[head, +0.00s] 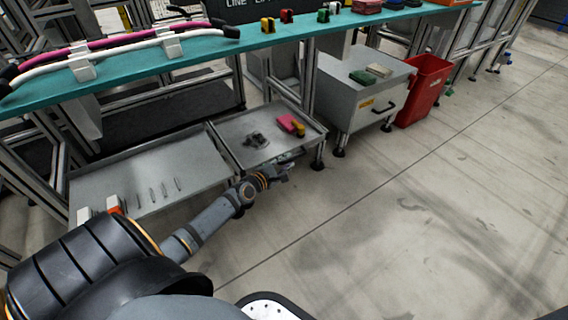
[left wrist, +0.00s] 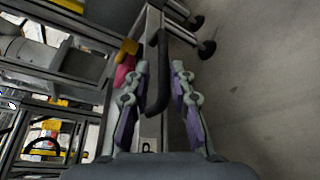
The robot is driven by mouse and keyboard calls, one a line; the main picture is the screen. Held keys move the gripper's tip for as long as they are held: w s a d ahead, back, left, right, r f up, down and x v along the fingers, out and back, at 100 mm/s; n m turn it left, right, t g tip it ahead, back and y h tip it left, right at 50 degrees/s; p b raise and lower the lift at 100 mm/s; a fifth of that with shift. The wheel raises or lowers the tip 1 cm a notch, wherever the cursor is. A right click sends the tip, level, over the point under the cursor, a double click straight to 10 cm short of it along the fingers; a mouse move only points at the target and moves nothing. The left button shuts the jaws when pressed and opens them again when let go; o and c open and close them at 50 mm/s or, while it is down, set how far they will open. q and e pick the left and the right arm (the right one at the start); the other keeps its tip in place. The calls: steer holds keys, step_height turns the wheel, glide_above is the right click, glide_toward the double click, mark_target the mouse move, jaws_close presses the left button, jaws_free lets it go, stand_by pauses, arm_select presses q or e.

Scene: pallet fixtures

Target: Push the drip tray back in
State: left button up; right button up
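The grey metal tray (head: 233,130) sits out under the teal bench, at the middle of the head view. A dark grey part and a pink and yellow item lie in it. Its black handle (left wrist: 158,85) is on its front side. My left gripper (head: 284,172) is at this front side, low over the floor. In the left wrist view my left gripper (left wrist: 160,75) is open, its purple-padded fingers on either side of the handle. I cannot tell whether they touch it. My right gripper is not in view.
Another shallow grey tray (head: 112,182) with several thin marks or slots lies to the left. A grey drawer cabinet (head: 345,105) and a red bin (head: 424,88) stand to the right. The teal bench (head: 130,60) is above. The floor in front is clear.

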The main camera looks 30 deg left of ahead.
arm_select(q)
steer(key=shift+v, duration=0.95)
steer(key=shift+r, duration=0.1)
